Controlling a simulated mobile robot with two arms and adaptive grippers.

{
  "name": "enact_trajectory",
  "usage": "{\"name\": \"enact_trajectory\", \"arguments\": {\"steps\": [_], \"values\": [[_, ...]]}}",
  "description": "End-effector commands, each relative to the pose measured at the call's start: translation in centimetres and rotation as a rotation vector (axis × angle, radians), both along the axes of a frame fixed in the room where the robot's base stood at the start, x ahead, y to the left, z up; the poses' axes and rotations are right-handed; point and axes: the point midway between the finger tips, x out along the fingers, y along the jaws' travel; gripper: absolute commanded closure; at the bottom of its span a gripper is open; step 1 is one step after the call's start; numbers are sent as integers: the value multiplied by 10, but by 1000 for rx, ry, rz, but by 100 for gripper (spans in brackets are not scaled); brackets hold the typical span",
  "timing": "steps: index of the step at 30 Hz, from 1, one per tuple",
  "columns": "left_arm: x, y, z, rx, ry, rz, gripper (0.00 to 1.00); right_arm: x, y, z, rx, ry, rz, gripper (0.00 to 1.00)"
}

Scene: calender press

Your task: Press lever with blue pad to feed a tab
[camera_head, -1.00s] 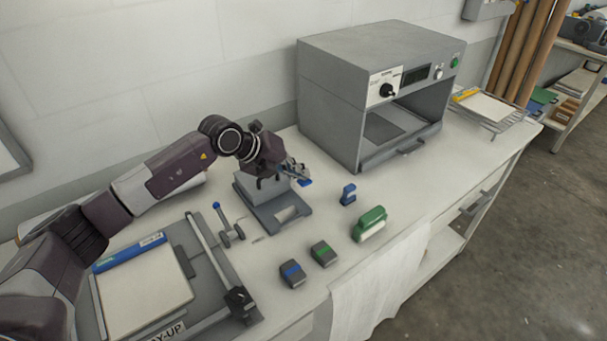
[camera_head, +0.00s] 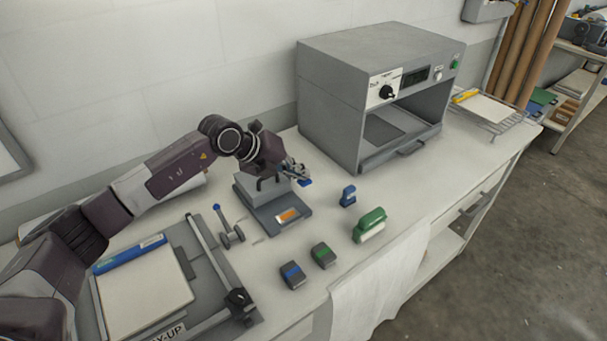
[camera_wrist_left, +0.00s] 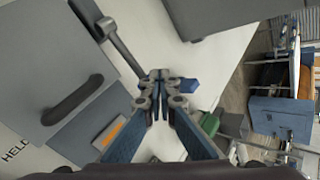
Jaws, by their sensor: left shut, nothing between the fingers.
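The grey tab dispenser (camera_head: 250,196) stands on the bench. An orange tab (camera_head: 288,215) lies in its front tray, and this tab also shows in the wrist view (camera_wrist_left: 108,135). The blue pad (camera_head: 306,182) of the lever shows just beyond my left gripper (camera_head: 297,172). In the wrist view the dark lever rod (camera_wrist_left: 125,50) runs down to the fingertips, and the blue pad (camera_wrist_left: 189,85) is beside them. My left gripper (camera_wrist_left: 160,76) is shut and empty, at the lever end. I cannot tell whether it touches the pad. My right gripper is out of view.
A grey press (camera_head: 335,100) stands behind at the right. A small blue block (camera_head: 348,196), a green-handled tool (camera_head: 370,224) and two dark blocks (camera_head: 292,275) (camera_head: 323,255) lie in front. A lay-up board (camera_head: 145,290) is at the left, with a small blue-knobbed handle (camera_head: 217,208) beside it.

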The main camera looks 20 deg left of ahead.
Motion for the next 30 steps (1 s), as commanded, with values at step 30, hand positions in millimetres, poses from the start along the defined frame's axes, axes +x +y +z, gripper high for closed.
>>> {"name": "enact_trajectory", "arguments": {"steps": [30], "values": [[7,9,42,0,-1,1,100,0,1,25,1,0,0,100]]}}
